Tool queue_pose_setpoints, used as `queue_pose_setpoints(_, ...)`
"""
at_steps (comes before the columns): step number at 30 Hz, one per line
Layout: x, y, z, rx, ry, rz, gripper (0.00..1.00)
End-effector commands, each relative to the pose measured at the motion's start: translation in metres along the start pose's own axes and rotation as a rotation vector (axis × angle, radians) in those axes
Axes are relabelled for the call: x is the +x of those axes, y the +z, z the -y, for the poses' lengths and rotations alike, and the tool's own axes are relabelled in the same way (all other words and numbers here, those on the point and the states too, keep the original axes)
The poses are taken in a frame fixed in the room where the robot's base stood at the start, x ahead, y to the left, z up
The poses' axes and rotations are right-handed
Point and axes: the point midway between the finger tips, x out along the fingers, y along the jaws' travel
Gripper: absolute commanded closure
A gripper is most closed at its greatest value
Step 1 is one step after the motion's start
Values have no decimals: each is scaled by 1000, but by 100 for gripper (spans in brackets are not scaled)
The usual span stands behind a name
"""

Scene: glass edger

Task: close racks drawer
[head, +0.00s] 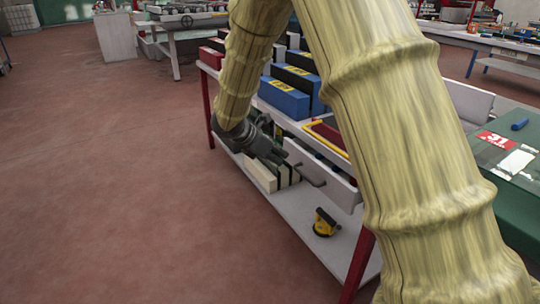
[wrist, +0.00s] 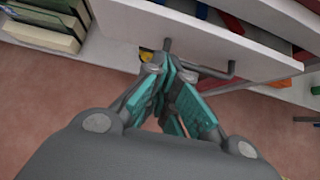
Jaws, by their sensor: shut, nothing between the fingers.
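The racks drawer has a white front (head: 322,178) with a grey bar handle (head: 304,176), on the long side of the white rack. It stands pulled out, with its open top showing coloured items behind the front. The drawer front (wrist: 215,42) fills the upper middle of the wrist view, with the handle (wrist: 205,71) below it. My gripper (head: 280,156) is shut and empty, just left of the handle in the head view. In the wrist view its fingertips (wrist: 171,66) overlap the handle's left end; I cannot tell whether they touch.
Blue and black boxes (head: 284,98) stand on the rack's upper shelf. A yellow and black tool (head: 325,222) and several cream and dark slabs (head: 262,175) lie on its lower shelf. A green-topped table (head: 515,190) is at right. The red floor (head: 110,180) at left is clear.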

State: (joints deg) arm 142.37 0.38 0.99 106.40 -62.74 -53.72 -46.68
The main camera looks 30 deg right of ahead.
Motion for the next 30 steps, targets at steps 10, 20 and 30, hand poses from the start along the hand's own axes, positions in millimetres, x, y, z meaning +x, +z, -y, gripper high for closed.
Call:
queue_pose_setpoints(10,36,18,0,0,0,-1,100)
queue_pose_setpoints(20,44,28,0,-1,0,0,100)
queue_pose_setpoints(30,43,28,0,-1,0,0,100)
